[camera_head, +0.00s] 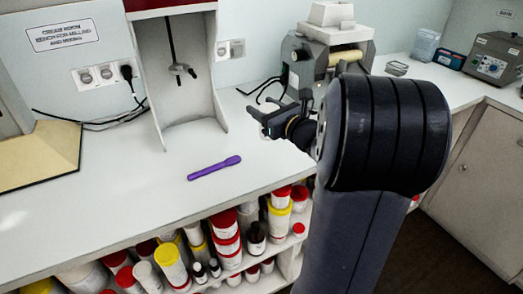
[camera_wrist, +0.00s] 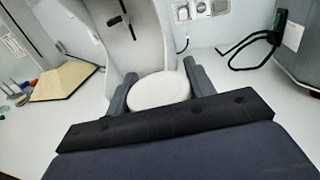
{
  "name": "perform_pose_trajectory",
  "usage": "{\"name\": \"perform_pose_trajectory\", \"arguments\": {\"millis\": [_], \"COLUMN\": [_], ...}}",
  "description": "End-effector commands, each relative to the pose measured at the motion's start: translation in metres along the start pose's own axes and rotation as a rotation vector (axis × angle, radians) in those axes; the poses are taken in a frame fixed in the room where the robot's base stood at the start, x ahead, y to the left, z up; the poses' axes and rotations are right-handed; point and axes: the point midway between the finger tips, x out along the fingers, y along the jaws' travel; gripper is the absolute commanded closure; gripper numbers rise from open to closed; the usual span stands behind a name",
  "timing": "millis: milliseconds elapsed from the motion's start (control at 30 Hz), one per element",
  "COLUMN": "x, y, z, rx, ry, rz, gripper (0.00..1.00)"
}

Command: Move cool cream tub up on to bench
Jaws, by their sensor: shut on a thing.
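My gripper (camera_wrist: 160,88) is shut on a white round tub (camera_wrist: 158,92), with one finger on each side of its pale lid. In the wrist view the tub is in front of the grey mixer stand, above or on the white bench; I cannot tell whether its base touches. In the head view my gripper (camera_head: 268,118) is over the bench (camera_head: 130,190), right of the mixer stand, and I cannot make out the tub there. No label on the tub is readable.
The mixer stand (camera_head: 209,105) with its stirrer stands at the back. A purple spatula (camera_head: 214,168) lies on the bench. A grey mill (camera_head: 325,55) stands behind my gripper. Shelves below hold several tubs with red and yellow lids. The bench's front left is clear.

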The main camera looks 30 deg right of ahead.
Motion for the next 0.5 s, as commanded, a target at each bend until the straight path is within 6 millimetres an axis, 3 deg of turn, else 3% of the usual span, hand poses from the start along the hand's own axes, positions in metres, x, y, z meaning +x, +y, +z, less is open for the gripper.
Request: {"name": "perform_pose_trajectory", "arguments": {"millis": [200, 500], "x": [0.0, 0.0], "y": [0.001, 0.002], "z": [-0.043, -0.078], "rx": [0.005, 0.005], "ry": [0.005, 0.005], "rz": [0.0, -0.001], "gripper": [0.73, 0.73]}}
